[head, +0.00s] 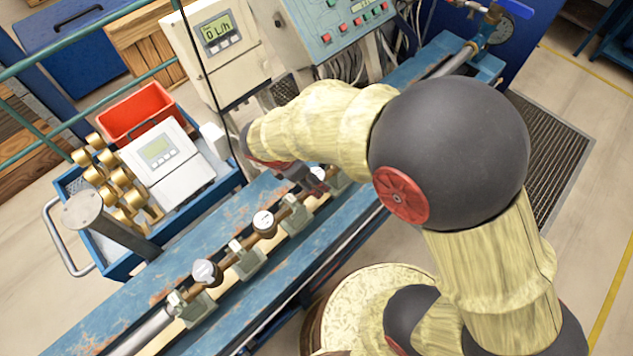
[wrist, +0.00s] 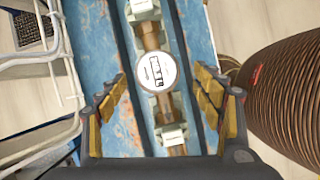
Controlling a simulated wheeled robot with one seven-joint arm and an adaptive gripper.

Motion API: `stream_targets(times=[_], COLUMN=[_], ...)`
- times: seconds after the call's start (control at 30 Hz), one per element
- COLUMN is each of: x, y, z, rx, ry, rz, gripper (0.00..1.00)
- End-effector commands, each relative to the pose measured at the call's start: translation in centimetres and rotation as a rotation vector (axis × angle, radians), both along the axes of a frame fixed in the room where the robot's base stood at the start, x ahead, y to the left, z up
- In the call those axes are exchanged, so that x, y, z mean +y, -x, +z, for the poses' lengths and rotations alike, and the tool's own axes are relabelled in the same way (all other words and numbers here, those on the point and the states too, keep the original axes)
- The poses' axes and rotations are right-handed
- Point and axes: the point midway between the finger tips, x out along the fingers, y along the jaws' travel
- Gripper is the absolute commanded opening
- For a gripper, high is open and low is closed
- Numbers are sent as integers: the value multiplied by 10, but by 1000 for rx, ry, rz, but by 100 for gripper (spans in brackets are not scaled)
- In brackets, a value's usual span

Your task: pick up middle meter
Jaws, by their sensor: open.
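Three round white-faced meters sit in a row on a brass pipe along the blue bench. In the head view the middle meter (head: 264,223) stands clear between the near meter (head: 206,272) and the far meter (head: 318,173). My gripper (head: 305,184) is down by the far meter and partly hides it. In the wrist view my gripper (wrist: 159,88) is open, with one finger on each side of a meter (wrist: 157,72) and a gap on both sides. This appears to be the far meter, not the middle one. My gripper holds nothing.
Grey-green clamps (head: 248,261) hold the pipe on the blue bench (head: 110,325). Left of it stands a blue cart (head: 192,215) with a red bin (head: 136,112), brass parts and a white display unit (head: 167,162). A control panel (head: 345,25) stands behind.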

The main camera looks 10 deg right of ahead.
Motion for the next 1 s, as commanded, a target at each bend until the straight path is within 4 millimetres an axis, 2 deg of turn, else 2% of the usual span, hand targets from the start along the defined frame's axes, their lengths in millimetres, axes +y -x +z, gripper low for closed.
stream_targets(times=[0.3, 0.4, 0.67, 1.0], x=[-13, -16, -17, -17], y=[-9, -11, -11, -11], z=[-39, -47, -49, -48], rx=[0, -1, -2, -2], ry=[-1, -3, -3, -3], rz=[-4, -5, -4, -4], gripper=[67, 67, 67, 49])
